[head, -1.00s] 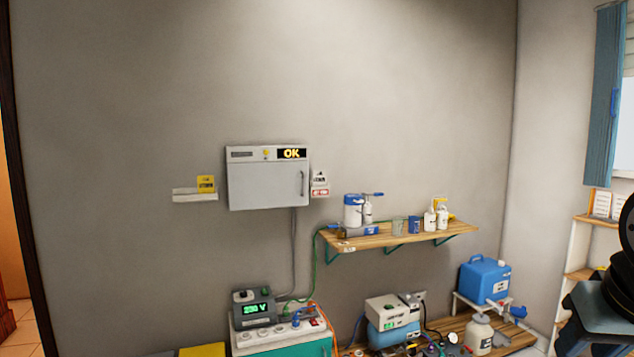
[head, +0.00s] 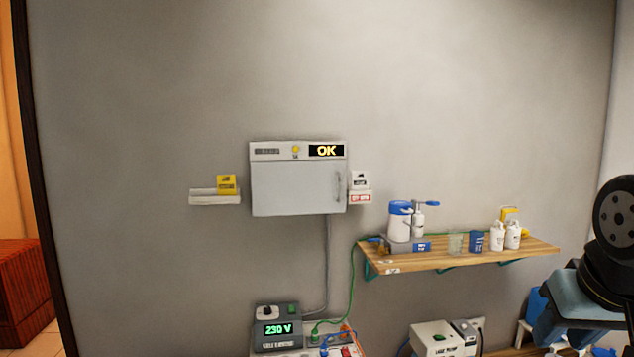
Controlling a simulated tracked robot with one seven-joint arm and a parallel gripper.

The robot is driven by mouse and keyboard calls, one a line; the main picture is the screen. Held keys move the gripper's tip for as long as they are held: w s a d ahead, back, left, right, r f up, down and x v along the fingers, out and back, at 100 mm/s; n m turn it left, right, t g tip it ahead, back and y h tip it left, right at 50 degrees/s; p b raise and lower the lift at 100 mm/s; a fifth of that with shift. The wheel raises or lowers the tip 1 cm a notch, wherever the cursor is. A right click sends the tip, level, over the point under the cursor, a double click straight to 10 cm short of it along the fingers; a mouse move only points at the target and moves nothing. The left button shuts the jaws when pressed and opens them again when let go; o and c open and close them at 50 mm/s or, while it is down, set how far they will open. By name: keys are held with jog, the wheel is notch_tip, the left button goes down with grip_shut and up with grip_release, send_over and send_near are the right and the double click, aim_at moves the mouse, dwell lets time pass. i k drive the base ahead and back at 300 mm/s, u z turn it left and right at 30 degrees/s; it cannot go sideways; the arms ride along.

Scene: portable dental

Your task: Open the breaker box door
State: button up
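The breaker box (head: 298,150) is a light grey wall cabinet in the middle of the head view, with a black "OK" display at its top right. Its door (head: 292,188) is shut. A vertical handle (head: 339,186) sits near the door's right edge. Part of my arm (head: 600,260) shows at the right edge of the view, well apart from the box. My gripper is not visible.
A small wall ledge (head: 214,199) holds a yellow card left of the box. Small signs (head: 360,188) sit right of it. A wooden shelf (head: 455,256) with bottles juts out at lower right. A 230 V unit (head: 277,328) stands below. The wall above is clear.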

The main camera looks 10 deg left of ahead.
aim_at(279, 188)
jog(key=u, duration=0.35)
jog(key=i, duration=1.4)
jog(key=u, duration=0.35)
